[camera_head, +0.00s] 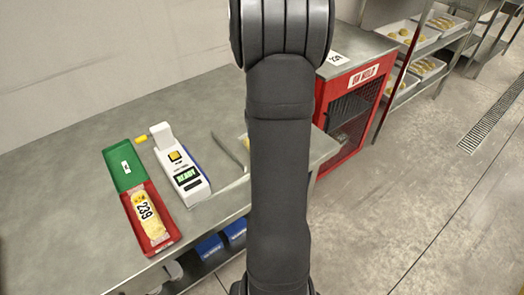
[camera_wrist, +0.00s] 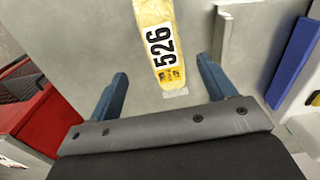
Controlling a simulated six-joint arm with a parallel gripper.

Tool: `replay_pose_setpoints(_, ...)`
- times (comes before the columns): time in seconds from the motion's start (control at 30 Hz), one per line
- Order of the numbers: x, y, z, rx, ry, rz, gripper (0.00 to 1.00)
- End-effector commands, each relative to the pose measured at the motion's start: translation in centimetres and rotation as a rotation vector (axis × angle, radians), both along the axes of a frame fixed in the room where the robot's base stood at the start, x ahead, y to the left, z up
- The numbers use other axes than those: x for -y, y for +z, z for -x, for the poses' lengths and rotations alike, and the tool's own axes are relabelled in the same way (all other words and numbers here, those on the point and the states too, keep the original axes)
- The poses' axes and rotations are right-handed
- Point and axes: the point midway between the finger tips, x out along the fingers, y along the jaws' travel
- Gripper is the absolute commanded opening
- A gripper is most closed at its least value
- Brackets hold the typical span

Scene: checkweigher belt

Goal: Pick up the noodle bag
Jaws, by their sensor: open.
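My gripper (camera_wrist: 163,70) is open, with one blue finger to each side of the bag's near end and gaps between. I cannot tell its height above the bag. In the head view my arm hides the gripper and most of this spot; only a yellowish edge (camera_head: 244,140) shows beside the arm. Another clear and yellow bag labelled 239 (camera_head: 146,211) lies in the red tray (camera_head: 176,236).
A green tray (camera_head: 115,160) adjoins the red tray. A white weighing device with a green display (camera_head: 180,163) stands beside them. A red cabinet (camera_head: 373,85) is right of my arm, with shelves of trays (camera_head: 420,47) behind. Blue bins (camera_head: 209,247) sit below the counter.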

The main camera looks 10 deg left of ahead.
Motion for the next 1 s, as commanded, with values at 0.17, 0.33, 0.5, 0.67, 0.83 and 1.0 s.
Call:
replay_pose_setpoints(0.17, 0.0, -1.2, 0.0, 0.0, 0.001, 0.0, 0.76)
replay_pose_setpoints(0.33, -0.4, -3.3, 0.3, -0.003, 0.002, 0.001, 0.76)
replay_pose_setpoints(0.5, -0.5, -5.6, 0.4, -0.003, 0.002, 0.0, 0.76)
replay_pose_setpoints(0.67, -0.6, -6.3, 0.3, 0.001, 0.001, -0.001, 0.76)
replay_pose_setpoints(0.83, -0.5, -6.3, 0.3, 0.001, 0.001, -0.001, 0.76)
replay_pose_setpoints(1.0, -0.5, -6.3, 0.3, 0.001, 0.001, -0.001, 0.43)
